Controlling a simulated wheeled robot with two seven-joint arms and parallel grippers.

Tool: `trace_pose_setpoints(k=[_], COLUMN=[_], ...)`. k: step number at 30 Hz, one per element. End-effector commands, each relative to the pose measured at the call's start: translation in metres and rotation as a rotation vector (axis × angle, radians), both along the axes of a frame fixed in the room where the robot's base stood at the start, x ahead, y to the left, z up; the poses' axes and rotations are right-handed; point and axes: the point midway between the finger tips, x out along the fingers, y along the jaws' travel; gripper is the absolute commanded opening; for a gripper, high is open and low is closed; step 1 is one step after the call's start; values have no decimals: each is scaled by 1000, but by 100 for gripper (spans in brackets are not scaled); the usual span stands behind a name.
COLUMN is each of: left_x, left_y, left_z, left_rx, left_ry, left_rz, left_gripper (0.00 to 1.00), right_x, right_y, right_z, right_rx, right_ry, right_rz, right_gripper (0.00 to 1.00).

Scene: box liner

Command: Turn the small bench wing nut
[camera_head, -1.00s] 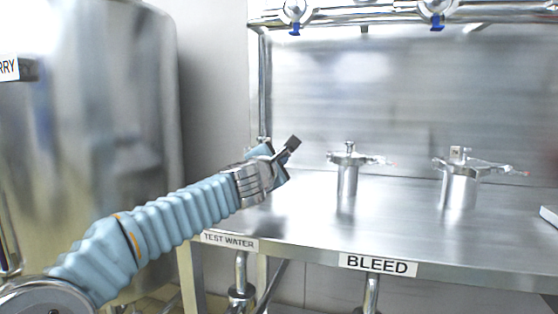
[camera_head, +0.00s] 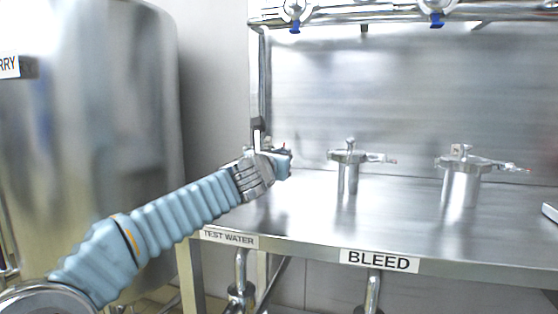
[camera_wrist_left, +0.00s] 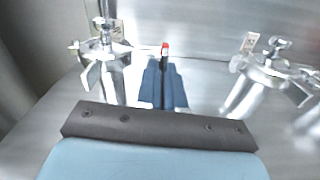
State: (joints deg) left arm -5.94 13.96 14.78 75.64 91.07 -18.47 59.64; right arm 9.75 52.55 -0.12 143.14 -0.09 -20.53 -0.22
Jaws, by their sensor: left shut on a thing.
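My left gripper (camera_head: 279,158) is over the left end of the steel bench (camera_head: 310,220). It is shut, and its jaws and my wrist hide most of what they hold; I take this to be the small wing nut, though I cannot see it clearly. Two steel canisters with clamp lids show to the right, a slimmer one (camera_head: 347,180) and a wider one (camera_head: 460,185). A lidded fitting with a winged knob (camera_wrist_left: 104,50) is at upper left, and another canister (camera_wrist_left: 265,70) at right. My right gripper is not in view.
A steel back panel (camera_head: 400,90) and an overhead pipe rail (camera_head: 370,14) bound the bench. A large steel tank (camera_head: 90,130) stands at left. Bench labels read TEST WATER (camera_head: 228,239) and BLEED (camera_head: 378,261). The front bench surface is clear.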

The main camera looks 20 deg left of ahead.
Motion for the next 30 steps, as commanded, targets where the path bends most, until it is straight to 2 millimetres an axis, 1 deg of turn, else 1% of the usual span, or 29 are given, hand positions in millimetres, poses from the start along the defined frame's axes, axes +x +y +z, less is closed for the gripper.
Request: trace_pose_setpoints(k=[1, 6, 12, 28, 29, 30], left_x=[1, 1, 1, 1, 1, 1], left_y=[-1, -1, -1, -1, -1, -1], left_z=[-3, -3, -2, -2, -2, -2], left_rx=[-29, -119, -182, -205, -205, -204], left_ry=[4, 8, 9, 10, 10, 10], left_rz=[-1, -1, -1, -1, -1, -1], left_gripper=[0, 0, 0, 0, 9, 15], right_x=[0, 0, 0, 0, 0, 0], right_y=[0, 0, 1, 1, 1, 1], right_z=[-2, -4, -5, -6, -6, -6], right_rx=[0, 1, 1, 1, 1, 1], right_ry=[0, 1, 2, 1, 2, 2], right_rz=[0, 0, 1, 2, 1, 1], right_gripper=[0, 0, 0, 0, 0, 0])
